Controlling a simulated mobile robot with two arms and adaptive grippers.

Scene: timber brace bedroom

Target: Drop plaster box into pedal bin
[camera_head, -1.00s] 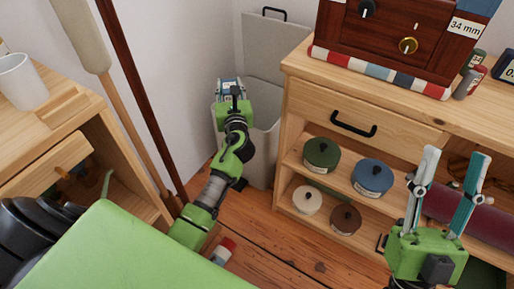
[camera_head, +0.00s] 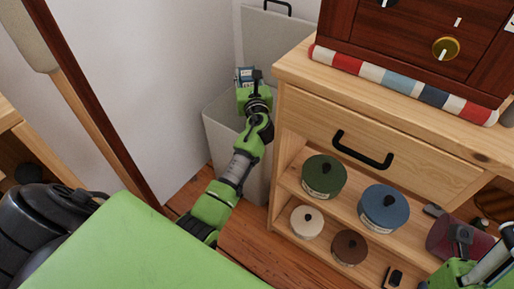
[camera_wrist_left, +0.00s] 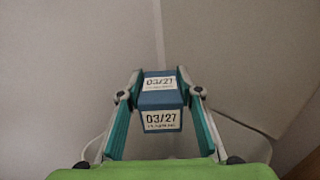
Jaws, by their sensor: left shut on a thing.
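My left gripper (camera_head: 246,78) is shut on the plaster box (camera_head: 245,71), a small blue box with white labels. In the left wrist view the box (camera_wrist_left: 160,100) sits between the two teal-padded fingers, and its labels read 03/27. The pedal bin (camera_head: 226,135) is a tall grey bin beside the wooden cabinet. Its lid (camera_head: 277,38) stands up and open at the back. The held box appears over the bin's opening; its exact height above the rim is hard to tell. My right gripper (camera_head: 478,268) is partly cut off at the lower right.
The wooden cabinet (camera_head: 370,110) stands close to the bin's right, with several lidded pots on its shelves. A dark red wooden box (camera_head: 415,40) rests on top over a striped cloth (camera_head: 400,84). A dark red pole (camera_head: 95,110) leans at the left.

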